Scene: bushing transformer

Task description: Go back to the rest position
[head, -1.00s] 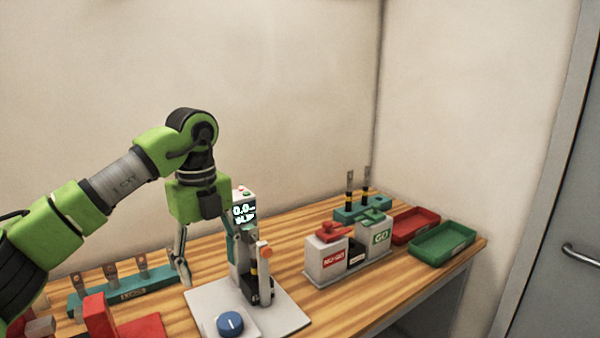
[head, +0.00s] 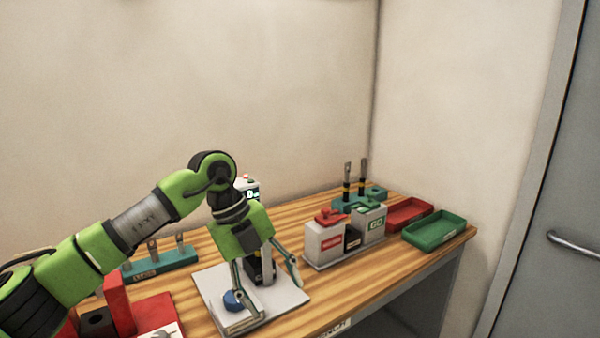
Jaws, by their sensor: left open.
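My left gripper (head: 268,292) is open, with its fingers pointing down over the grey plate of the test station (head: 291,296). Nothing shows between its fingers. The green arm (head: 140,223) comes in from the left and hides much of the station's upright and display (head: 251,192). A blue knob (head: 233,300) on the plate shows beside the left finger. I cannot tell whether the fingers touch the plate. My right gripper is not in view.
On the wooden bench stand grey boxes with red (head: 327,244) and green (head: 369,226) tops, a teal rack (head: 352,203) with upright pins, a red tray (head: 407,214) and a green tray (head: 440,231). A teal rack (head: 160,265) and red fixture (head: 119,304) are at left.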

